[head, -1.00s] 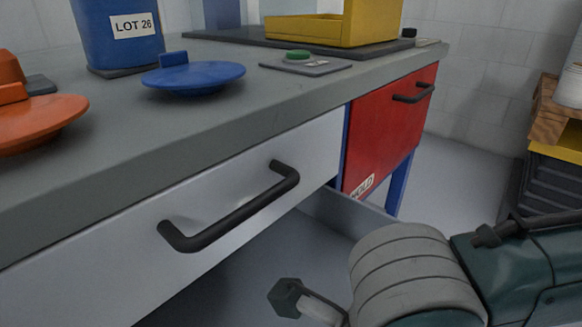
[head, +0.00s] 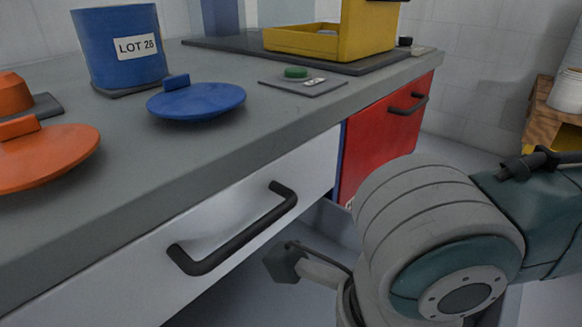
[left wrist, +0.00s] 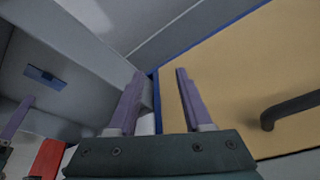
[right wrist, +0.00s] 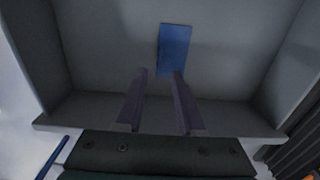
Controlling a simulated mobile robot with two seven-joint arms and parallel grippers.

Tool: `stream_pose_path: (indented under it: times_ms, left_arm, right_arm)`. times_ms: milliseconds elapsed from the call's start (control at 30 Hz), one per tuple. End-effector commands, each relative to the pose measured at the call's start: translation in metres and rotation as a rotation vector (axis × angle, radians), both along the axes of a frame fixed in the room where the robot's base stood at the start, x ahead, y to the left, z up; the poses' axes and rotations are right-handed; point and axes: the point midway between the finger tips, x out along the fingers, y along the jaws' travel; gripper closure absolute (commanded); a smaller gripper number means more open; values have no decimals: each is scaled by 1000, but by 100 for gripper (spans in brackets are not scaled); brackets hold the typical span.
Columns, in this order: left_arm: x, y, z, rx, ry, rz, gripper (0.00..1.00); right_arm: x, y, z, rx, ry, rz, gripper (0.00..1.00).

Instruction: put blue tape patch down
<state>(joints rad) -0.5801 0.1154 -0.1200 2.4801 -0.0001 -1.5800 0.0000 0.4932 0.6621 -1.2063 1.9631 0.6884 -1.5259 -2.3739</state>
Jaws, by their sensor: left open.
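The blue tape patch (right wrist: 174,48) lies flat on the grey floor of the open drawer (right wrist: 100,50) in the right wrist view. It also shows small at the left in the left wrist view (left wrist: 45,77). My right gripper (right wrist: 160,73) is open over the drawer. Its fingertips are by the patch's near end, one overlapping it in view, with nothing between them. My left gripper (left wrist: 161,73) is open and empty, in front of a tan panel (left wrist: 225,90) with a dark handle. Neither gripper's fingers show in the head view.
The grey bench (head: 190,155) holds a blue LOT bin (head: 118,55), a blue lid (head: 197,101), an orange lid (head: 45,155) and a yellow tray (head: 320,45). A white drawer front (head: 230,225) and red panel (head: 380,140) with dark handles are below.

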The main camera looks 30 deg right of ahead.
Motion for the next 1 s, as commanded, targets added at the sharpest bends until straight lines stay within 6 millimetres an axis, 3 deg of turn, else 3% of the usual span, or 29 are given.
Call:
stream_pose_path:
  times_ms: [33,100,300,367,467,600,700,767,900,1000]
  left_arm:
    - [0,0,11,-1,0,1,50]
    - [0,0,16,-2,0,2,50]
    - [0,0,22,-1,0,1,50]
    - [0,0,22,-1,0,1,50]
    - [0,0,21,-1,0,1,50]
    - [0,0,21,1,0,-1,50]
    - [0,1,21,4,0,-3,50]
    - [0,1,21,5,0,-4,50]
    - [0,2,21,8,0,-6,50]
    - [0,2,21,9,1,-5,50]
  right_arm:
    - [1,0,17,1,-3,2,63]
    - [1,0,28,2,-2,1,63]
    - [0,3,44,8,-2,-16,63]
    - [-2,10,46,32,-6,-70,63]
    - [-6,35,51,119,-20,-290,63]
    - [-6,72,67,308,5,-893,63]
    - [-1,76,78,421,65,-1438,63]
    - [1,66,81,466,108,-1779,63]
    - [-5,23,78,509,167,-2522,63]
    - [-18,-12,73,511,152,-2924,63]
